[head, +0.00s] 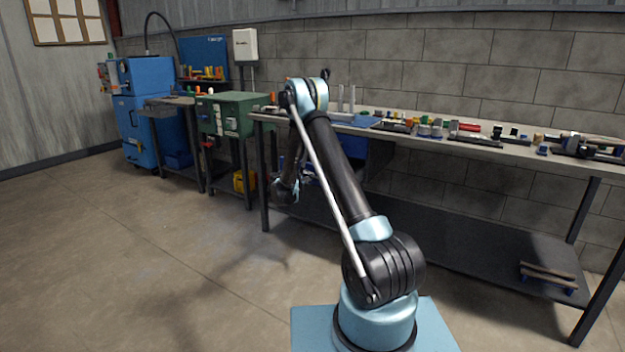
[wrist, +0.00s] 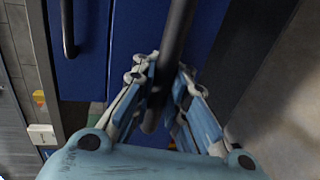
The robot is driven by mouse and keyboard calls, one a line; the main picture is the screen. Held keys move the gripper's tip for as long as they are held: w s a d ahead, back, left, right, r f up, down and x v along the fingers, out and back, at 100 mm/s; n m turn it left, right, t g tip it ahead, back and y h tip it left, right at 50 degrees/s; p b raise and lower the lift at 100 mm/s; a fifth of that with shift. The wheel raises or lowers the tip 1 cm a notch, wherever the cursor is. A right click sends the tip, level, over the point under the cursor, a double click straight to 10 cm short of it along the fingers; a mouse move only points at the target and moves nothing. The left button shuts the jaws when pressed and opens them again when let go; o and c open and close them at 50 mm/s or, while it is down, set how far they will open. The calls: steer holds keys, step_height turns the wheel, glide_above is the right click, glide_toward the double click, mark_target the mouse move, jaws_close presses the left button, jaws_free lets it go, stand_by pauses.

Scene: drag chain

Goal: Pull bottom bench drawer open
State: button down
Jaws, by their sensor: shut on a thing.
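Blue bench drawers (head: 379,150) hang under the workbench top, largely hidden behind my arm in the head view. In the wrist view, a blue drawer front (wrist: 135,38) with a dark bar handle (wrist: 177,30) fills the middle. My gripper (wrist: 161,84) is shut on this handle, one finger on each side. A second blue front (wrist: 82,75) with its own dark handle (wrist: 67,30) lies to the left. In the head view my gripper (head: 303,183) is low at the bench's left end, small and partly hidden. How far the drawer stands out cannot be told.
The workbench top (head: 480,150) carries several tools and parts. Its dark lower shelf (head: 450,240) holds a small wooden item (head: 548,275) at the right. A green box (head: 232,113) and blue machine (head: 140,95) stand left. The floor in front is clear.

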steer(key=f+v, duration=0.1)
steer(key=v, duration=0.6)
steer(key=shift+s+a+f, duration=0.2)
steer(key=shift+s+a, duration=0.05)
steer(key=shift+a, duration=0.2)
steer(key=c, duration=1.6)
jaws_free()
steer(key=shift+w, duration=0.1)
steer(key=v, duration=1.2)
steer(key=shift+d+f, duration=0.1)
